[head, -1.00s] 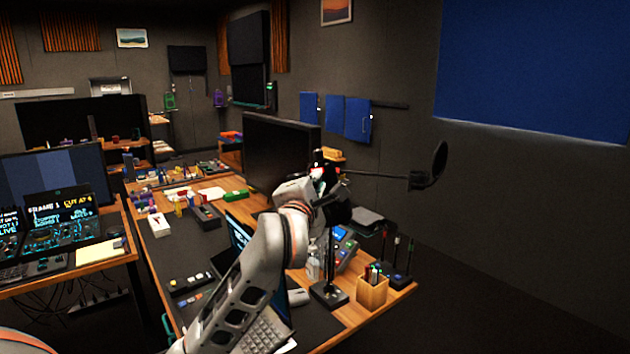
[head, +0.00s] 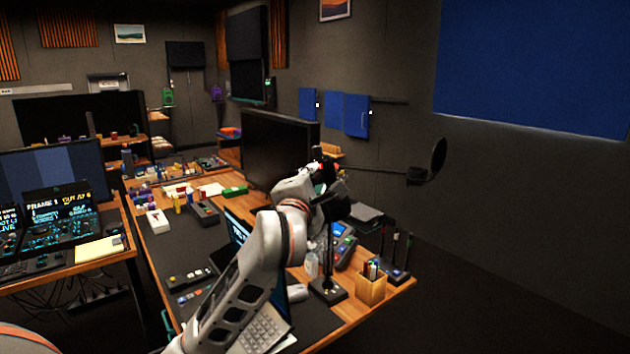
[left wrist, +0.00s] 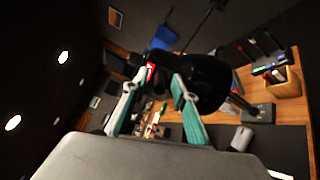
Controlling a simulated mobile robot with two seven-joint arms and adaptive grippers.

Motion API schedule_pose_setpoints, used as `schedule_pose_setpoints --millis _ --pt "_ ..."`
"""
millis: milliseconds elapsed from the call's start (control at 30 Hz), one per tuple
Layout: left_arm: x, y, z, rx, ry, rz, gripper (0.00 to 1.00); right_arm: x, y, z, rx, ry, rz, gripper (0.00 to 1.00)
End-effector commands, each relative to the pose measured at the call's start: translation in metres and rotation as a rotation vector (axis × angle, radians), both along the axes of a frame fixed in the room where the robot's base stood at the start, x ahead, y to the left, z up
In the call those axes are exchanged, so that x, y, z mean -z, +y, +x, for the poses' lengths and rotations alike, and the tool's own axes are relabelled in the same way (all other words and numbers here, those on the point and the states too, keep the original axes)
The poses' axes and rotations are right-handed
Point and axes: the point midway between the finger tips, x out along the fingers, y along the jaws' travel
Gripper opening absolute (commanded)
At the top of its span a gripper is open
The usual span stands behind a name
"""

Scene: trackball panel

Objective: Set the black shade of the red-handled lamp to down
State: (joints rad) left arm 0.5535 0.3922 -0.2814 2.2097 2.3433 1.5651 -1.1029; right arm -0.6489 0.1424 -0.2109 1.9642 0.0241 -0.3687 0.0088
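The lamp's black base (head: 327,290) and thin upright stem stand near the desk's front right edge. Its black shade (left wrist: 205,76) shows large in the left wrist view, just beyond my right-hand finger; in the head view my gripper partly covers it. A small red piece with a white mark, apparently the red handle (left wrist: 151,70), lies at the left-hand fingertip. My left gripper (left wrist: 160,80) has its teal fingers apart, with the desk showing between them; it also shows in the head view (head: 325,172). I cannot tell whether a finger touches the handle or shade. My right gripper is not in view.
A wooden pen holder (head: 371,287) stands right of the lamp base. A laptop (head: 262,325) lies beneath my arm, with a white mouse (head: 297,293) beside it. A large monitor (head: 280,150) stands behind. A boom with a round black disc (head: 438,160) reaches to the right.

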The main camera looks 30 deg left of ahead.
Motion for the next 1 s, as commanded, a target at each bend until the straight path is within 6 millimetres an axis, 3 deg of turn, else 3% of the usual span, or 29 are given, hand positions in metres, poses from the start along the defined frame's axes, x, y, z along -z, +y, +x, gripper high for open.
schedule_pose_setpoints --millis 433,1000 --pt "0.000 -0.020 -0.060 0.002 0.000 0.000 0.28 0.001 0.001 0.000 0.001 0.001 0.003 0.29" --pt "0.000 -0.022 -0.066 0.000 0.000 0.000 0.28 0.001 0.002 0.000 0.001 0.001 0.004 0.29"
